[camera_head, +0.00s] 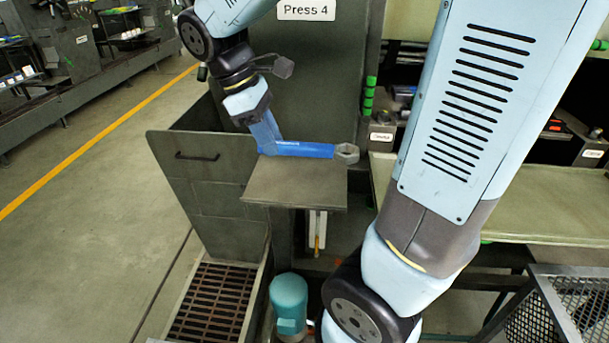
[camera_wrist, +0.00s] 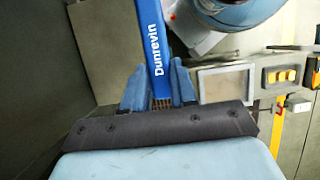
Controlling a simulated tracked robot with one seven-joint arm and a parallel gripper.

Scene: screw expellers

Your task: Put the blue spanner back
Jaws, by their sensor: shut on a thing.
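The blue spanner (camera_head: 300,149) has a grey ring end that points right in the head view. My gripper (camera_head: 265,132) is shut on its left part. In the wrist view the blue handle (camera_wrist: 151,40), lettered "Dunrevin", runs up from between the two blue fingers of my gripper (camera_wrist: 160,92). The spanner is just above or on a small flat grey-green shelf (camera_head: 295,188) in front of Press 4 (camera_head: 310,60). I cannot tell whether it touches the shelf. The spanner's held end is hidden by the fingers.
A grey bin with a handle (camera_head: 200,180) stands left of the shelf, with a slatted grate (camera_head: 212,300) below. A workbench (camera_head: 545,200) with labelled holders (camera_head: 382,137) along its back is at right. A mesh cage (camera_head: 580,305) stands at lower right. The left floor (camera_head: 100,190) is clear.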

